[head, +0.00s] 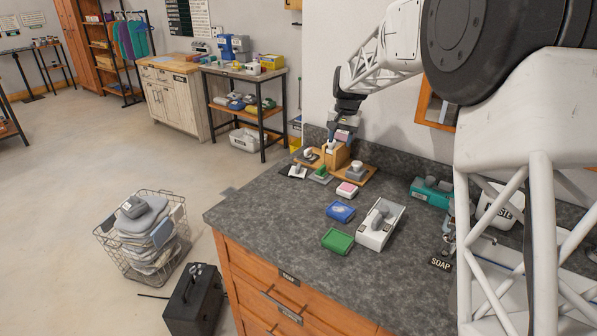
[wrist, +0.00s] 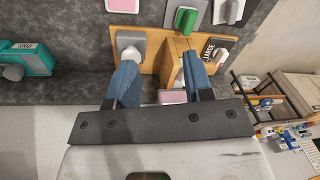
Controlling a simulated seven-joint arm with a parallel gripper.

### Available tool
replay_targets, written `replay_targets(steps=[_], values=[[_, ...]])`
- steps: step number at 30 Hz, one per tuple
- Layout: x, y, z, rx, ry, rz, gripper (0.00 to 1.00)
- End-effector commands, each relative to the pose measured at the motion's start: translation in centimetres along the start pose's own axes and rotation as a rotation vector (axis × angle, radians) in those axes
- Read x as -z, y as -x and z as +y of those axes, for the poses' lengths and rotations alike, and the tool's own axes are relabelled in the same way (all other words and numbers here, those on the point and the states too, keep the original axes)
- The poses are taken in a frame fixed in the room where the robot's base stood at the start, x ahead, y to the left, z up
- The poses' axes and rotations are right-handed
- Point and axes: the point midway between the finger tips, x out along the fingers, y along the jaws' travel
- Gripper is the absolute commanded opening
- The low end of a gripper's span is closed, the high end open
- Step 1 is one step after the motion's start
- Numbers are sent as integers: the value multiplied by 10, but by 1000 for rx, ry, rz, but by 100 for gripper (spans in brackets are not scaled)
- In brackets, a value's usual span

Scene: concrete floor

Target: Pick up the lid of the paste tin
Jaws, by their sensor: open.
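My gripper (head: 336,146) is above the back of the grey worktop, by an upright wooden block (head: 336,157). In the wrist view its two blue fingers (wrist: 160,64) are spread apart, with nothing visibly clamped between them. The wooden block (wrist: 175,65) shows between and beyond the fingers, near the right one. A grey block with a pale knob (wrist: 130,45) is beyond the left finger. A small pink piece (wrist: 172,97) shows between the fingers, partly hidden by the gripper. I cannot tell which item is the paste tin or its lid.
A teal device (head: 428,191) and a lettered white tub (head: 497,208) stand at the right. The worktop's front left is clear.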

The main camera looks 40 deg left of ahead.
Motion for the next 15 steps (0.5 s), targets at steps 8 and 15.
replay_targets(steps=[8, 15], values=[[25, -55, -77, 5, 35, -27, 47], [34, -87, -122, 8, 54, -40, 47]])
